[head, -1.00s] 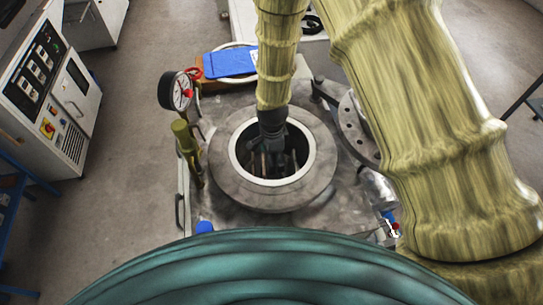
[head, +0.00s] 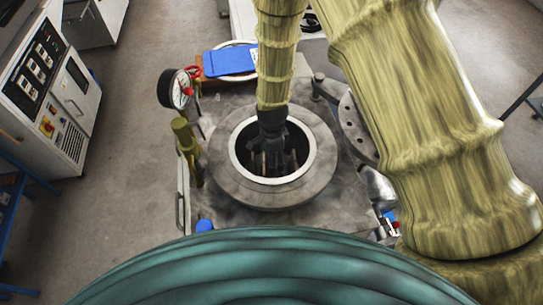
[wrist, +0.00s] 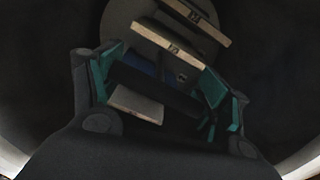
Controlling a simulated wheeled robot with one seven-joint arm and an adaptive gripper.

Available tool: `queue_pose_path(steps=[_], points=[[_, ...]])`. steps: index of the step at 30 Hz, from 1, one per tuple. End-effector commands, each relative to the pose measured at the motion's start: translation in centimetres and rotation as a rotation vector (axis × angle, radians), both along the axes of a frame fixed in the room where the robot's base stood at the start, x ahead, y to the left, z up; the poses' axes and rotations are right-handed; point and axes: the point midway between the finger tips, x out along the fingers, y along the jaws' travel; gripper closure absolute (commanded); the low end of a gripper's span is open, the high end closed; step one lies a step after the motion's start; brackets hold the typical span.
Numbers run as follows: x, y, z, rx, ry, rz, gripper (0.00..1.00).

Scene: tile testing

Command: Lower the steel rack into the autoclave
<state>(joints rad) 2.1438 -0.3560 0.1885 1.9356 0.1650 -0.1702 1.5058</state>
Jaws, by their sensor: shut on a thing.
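The autoclave (head: 228,172) is a grey vessel with a wide ring flange and a round, dark open mouth in the head view. My gripper (head: 270,155) points down inside this mouth. In the wrist view my gripper (wrist: 168,92) has teal pads on both sides of a dark part of the steel rack (wrist: 155,82) and is shut on it. Pale flat tiles (wrist: 165,45) show beside and beyond the fingers. The rack is inside the mouth, apart from the rim as far as I see. Its lower part and the vessel floor are dark and hard to tell.
A pressure gauge (head: 179,88) and a brass-coloured valve (head: 185,140) stand left of the mouth. A round lid with bolt holes (head: 357,125) is at the right, partly behind my arm. A blue folder (head: 230,61) lies behind. A control cabinet (head: 55,90) stands at far left.

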Motion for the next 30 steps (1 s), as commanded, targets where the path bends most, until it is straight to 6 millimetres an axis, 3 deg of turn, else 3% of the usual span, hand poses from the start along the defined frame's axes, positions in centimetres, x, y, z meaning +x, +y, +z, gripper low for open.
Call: queue_pose_path(steps=[26, 27, 30], points=[[0.08, -0.01, -0.30, 0.001, -0.002, 0.000, 0.83], [0.08, -0.01, -0.30, 0.001, -0.002, 0.000, 0.20], [0.07, -0.01, -0.31, 0.000, -0.001, 0.000, 0.02]])
